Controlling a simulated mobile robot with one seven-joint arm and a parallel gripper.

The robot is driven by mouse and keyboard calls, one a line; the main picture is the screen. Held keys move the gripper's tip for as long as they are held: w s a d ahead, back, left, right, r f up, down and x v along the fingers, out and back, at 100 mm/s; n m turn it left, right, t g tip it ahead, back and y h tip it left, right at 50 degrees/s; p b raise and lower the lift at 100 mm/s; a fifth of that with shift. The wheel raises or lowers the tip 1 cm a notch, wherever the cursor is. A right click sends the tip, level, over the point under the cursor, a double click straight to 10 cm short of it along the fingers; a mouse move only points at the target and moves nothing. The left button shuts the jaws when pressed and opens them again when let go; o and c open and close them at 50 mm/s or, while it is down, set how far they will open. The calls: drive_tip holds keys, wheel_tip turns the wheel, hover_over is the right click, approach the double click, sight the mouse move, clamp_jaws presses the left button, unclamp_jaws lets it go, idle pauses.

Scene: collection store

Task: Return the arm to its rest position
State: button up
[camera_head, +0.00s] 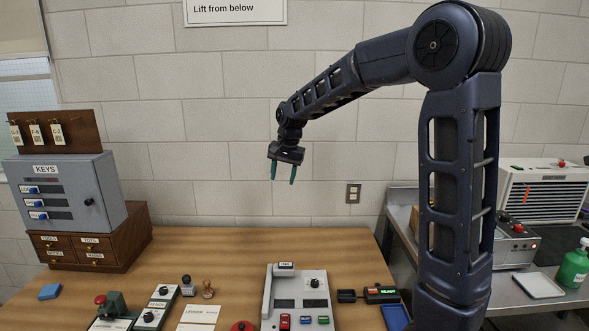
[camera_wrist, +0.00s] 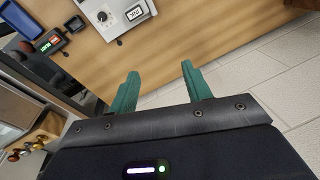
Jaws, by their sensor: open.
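My gripper (camera_head: 283,170) hangs at the end of my raised arm, high above the wooden table and in front of the block wall. Its two green fingers point down, apart from each other, with nothing between them. In the wrist view the open fingers (camera_wrist: 160,88) show against the table's edge and the tiled floor. My arm reaches left from its upright lower part on the right of the head view, with its elbow high at the upper right.
The wooden table (camera_head: 195,262) holds a grey key cabinet (camera_head: 75,195) at left, a grey device (camera_head: 298,292) in the middle and several small controls along the front. A metal side bench (camera_head: 520,287) with a green bottle (camera_head: 574,266) stands at right. Air around the gripper is clear.

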drive_tip(key=s+d+r+t, duration=0.1)
drive_tip(key=s+d+r, duration=0.15)
drive_tip(key=d, duration=0.35)
drive_tip(key=s+d+r+n, duration=0.1)
drive_tip(key=s+d, duration=0.3)
drive_tip(key=d, duration=0.3)
drive_tip(key=s+d+r+t, duration=0.1)
drive_tip(key=s+d, duration=0.2)
drive_tip(key=d, duration=0.3)
drive_tip(key=s+d+f+h, duration=0.1)
drive_tip(key=s+d+f, duration=0.1)
drive_tip(key=s+d, duration=0.4)
drive_tip(key=s+d+f+n+t, duration=0.1)
drive_tip(key=s+d, duration=0.5)
drive_tip(key=s, duration=0.4)
drive_tip(key=shift+s+d+f+n+h, duration=0.3)
drive_tip(key=shift+s+d+f+h, duration=0.1)
idle(0.4)
